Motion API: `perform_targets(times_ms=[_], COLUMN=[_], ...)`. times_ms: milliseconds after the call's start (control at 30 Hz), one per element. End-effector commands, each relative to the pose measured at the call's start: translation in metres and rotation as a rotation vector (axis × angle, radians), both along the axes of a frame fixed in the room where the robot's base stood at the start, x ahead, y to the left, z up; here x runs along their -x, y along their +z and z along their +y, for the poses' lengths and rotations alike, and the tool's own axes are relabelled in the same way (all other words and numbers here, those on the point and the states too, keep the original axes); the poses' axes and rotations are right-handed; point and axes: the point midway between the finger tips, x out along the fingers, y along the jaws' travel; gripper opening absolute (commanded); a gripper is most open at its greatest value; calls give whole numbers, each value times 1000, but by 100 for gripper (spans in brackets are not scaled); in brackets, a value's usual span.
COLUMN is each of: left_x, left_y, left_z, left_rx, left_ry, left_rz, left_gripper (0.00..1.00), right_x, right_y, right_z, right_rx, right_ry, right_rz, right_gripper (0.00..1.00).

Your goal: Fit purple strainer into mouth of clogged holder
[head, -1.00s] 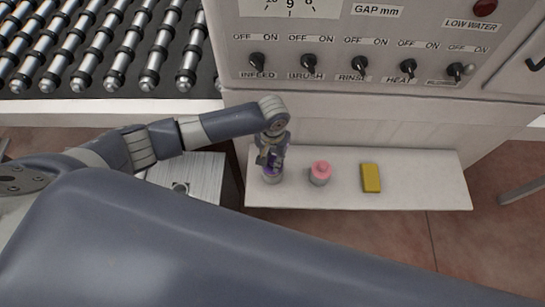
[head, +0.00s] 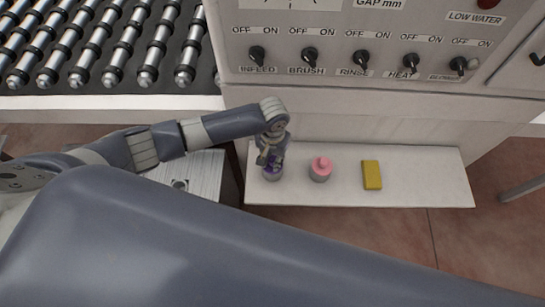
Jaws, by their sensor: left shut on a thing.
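My left gripper (head: 269,160) points down over the left end of the white shelf (head: 420,185) and is shut on the purple strainer (head: 272,169). Only a little of the purple shows between and below the fingers. A grey holder (head: 272,177) stands upright on the shelf directly under the strainer. The strainer is at the holder's mouth; I cannot tell how deep it sits. Another grey holder (head: 320,175) with a pink strainer (head: 321,163) in its top stands to the right. My right gripper is not in view.
A yellow block (head: 371,174) lies on the shelf to the right. The control panel with its knobs (head: 311,56) is above the shelf, and the roller conveyor (head: 100,45) is at the upper left. The shelf's right end is clear.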

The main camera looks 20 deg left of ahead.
Motion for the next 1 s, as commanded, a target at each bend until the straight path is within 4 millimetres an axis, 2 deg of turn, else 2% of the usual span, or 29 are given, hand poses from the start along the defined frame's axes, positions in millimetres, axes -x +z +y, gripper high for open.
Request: perform_targets(times_ms=[33, 67, 100, 167, 567, 767, 1000], left_x=[0, 0, 0, 0, 0, -1, -1], left_y=[-2, -1, -1, -1, 3, 33, 85], left_z=[0, 0, 0, 0, 0, -1, -1], left_rx=[1, 1, 1, 1, 1, 3, 2], left_ry=[0, 0, 0, 0, 1, -1, -1], left_rz=[0, -1, -1, -1, -1, -5, -4], left_gripper=[0, 24, 33, 45, 45, 45, 45], right_x=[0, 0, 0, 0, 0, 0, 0], right_y=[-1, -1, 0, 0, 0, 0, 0], right_z=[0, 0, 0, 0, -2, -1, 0], right_rx=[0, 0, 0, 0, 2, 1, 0], right_ry=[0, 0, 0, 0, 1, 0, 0], right_rz=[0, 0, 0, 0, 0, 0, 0], right_gripper=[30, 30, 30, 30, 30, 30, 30])
